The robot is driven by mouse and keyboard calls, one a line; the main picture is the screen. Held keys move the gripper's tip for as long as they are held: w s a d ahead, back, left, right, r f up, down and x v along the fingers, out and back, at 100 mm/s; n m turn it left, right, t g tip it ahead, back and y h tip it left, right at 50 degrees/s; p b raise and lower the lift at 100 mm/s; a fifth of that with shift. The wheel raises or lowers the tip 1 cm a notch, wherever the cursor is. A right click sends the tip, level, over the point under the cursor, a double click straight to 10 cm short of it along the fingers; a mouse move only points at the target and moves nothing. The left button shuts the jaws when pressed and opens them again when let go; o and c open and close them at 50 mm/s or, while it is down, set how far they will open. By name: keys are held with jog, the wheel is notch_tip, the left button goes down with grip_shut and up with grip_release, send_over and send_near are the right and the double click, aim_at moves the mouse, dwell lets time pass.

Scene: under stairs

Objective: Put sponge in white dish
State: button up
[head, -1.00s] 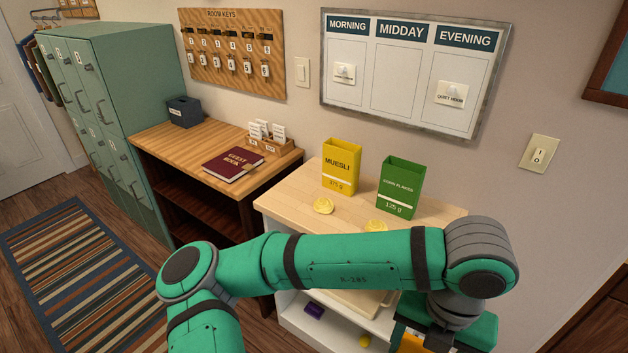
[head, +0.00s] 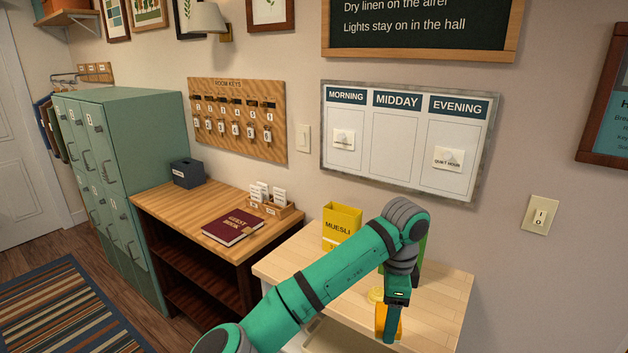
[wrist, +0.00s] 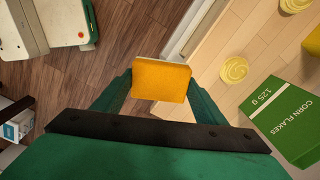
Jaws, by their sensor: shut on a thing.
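My gripper (wrist: 160,92) is shut on the orange-yellow sponge (wrist: 160,76), which sits between the two green fingers in the wrist view. In the head view the sponge (head: 381,319) shows beside a green finger, in front of the pale wooden top. In the wrist view it hangs over the counter's edge and the brown floor. I cannot make out a white dish in either view.
The pale counter top (head: 435,308) holds a yellow muesli box (head: 341,222), a green corn flakes box (wrist: 282,118) and yellow round swirled pieces (wrist: 234,70). A wooden desk (head: 181,211) with a guest book (head: 232,227) stands to the left. The counter's right part is clear.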

jog(key=w+a+f+n, duration=0.3)
jog(key=a+f+n, duration=0.5)
jog(key=f+n, duration=0.25)
jog(key=w+a+f+n, duration=0.4)
jog(key=a+f+n, duration=0.55)
jog(key=f, duration=0.25)
jog(key=s+f, duration=1.8)
jog(key=f, duration=0.1)
jog(key=shift+d+f, duration=0.15)
